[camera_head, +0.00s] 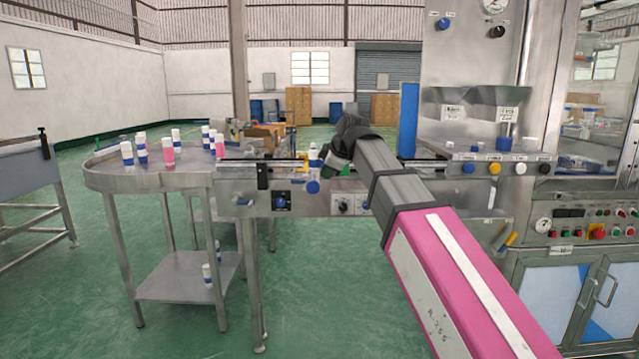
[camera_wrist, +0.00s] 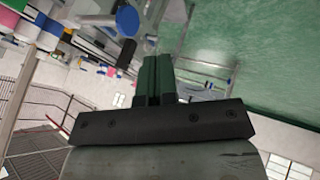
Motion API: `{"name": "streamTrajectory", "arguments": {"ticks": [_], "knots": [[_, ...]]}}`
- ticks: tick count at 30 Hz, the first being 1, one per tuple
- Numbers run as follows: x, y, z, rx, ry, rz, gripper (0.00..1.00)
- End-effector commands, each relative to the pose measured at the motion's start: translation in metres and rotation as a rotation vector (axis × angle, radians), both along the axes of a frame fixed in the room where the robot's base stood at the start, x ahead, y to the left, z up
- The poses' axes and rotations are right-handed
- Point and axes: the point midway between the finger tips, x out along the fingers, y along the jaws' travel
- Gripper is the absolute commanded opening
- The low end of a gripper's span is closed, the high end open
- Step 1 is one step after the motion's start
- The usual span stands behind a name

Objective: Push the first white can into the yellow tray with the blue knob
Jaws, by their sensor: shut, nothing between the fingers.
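A round blue knob (camera_head: 313,187) sits on the front of the conveyor, and a blue disc that looks like it shows above my fingers in the wrist view (camera_wrist: 127,20). A white can with a blue base (camera_head: 313,156) stands on the conveyor above the knob. A small yellow part (camera_head: 303,161), perhaps the yellow tray, is just left of that can and partly hidden. My gripper (camera_wrist: 158,60) is shut and empty. In the head view its dark end is beside the can and knob, to their right; I cannot tell whether it touches anything.
A round steel table (camera_head: 110,178) at the left holds several white-and-blue cans and pink ones. The steel crimping machine (camera_head: 460,130) stands right of my arm. Several cans stand on the table's lower shelf (camera_head: 185,277). The green floor in front is clear.

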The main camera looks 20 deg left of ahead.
Motion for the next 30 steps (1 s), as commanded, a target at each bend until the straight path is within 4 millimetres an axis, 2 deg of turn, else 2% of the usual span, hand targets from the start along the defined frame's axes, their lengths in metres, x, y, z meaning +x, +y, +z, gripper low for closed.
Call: {"name": "streamTrajectory", "arguments": {"ticks": [5, 19, 24, 30], "knots": [[0.007, 0.011, -0.016, -0.001, 0.002, 0.0, 0.0], [0.035, 0.049, -0.079, -0.001, 0.002, 0.0, 0.0], [0.061, 0.056, -0.077, 0.0, 0.001, -0.002, 0.0], [0.071, 0.059, -0.077, -0.001, 0.0, -0.001, 0.0]]}}
